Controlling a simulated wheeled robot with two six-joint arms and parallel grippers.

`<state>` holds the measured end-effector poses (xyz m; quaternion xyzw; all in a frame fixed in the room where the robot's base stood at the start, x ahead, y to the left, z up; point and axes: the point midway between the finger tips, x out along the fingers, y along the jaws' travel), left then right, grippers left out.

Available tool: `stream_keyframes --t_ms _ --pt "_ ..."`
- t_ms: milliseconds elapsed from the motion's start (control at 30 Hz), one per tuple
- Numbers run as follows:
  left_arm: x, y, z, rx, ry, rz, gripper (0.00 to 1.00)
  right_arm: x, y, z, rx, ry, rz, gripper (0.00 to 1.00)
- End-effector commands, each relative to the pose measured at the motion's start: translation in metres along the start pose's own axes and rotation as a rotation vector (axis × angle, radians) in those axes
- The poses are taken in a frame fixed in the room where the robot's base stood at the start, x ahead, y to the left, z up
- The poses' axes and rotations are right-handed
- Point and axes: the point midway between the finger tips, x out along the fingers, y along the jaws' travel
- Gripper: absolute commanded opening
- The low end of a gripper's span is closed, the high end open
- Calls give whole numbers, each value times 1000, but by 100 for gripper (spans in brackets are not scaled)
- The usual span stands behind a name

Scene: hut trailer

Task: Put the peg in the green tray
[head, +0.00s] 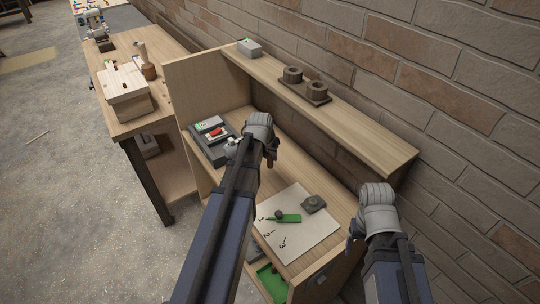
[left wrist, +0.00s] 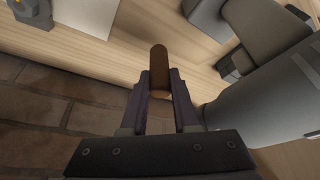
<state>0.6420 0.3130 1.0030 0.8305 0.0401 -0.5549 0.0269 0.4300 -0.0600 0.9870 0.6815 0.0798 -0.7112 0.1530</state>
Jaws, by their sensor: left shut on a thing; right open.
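My left gripper (head: 268,150) is above the middle of the wooden shelf unit. In the left wrist view, my left gripper (left wrist: 160,88) is shut on a brown, round-ended peg (left wrist: 158,60), which sticks out beyond the fingers. In the head view the peg is mostly hidden by the gripper, with a small brown part (head: 272,161) showing. The green tray (head: 270,284) lies low in the unit, below the white sheet, and is partly hidden by wood. The peg is well apart from it. My right gripper (head: 354,234) is open at the unit's right end.
A numbered white sheet (head: 298,232) carries a green piece (head: 286,218) and a grey block (head: 314,204). A dark case (head: 207,146) sits left of my left gripper. The raised back shelf (head: 348,126) holds two dark cylinders (head: 305,85). A brick wall stands behind.

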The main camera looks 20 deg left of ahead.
Motion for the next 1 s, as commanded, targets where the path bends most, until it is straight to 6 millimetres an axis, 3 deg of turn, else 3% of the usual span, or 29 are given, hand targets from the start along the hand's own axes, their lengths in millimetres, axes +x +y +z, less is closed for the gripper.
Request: stream_keyframes --t_ms 33,1000 --pt "-14 0 -6 0 0 0 0 -15 1 1 0 0 0 72" --pt "-140 0 -58 0 0 0 0 -151 14 9 12 -1 -3 72"
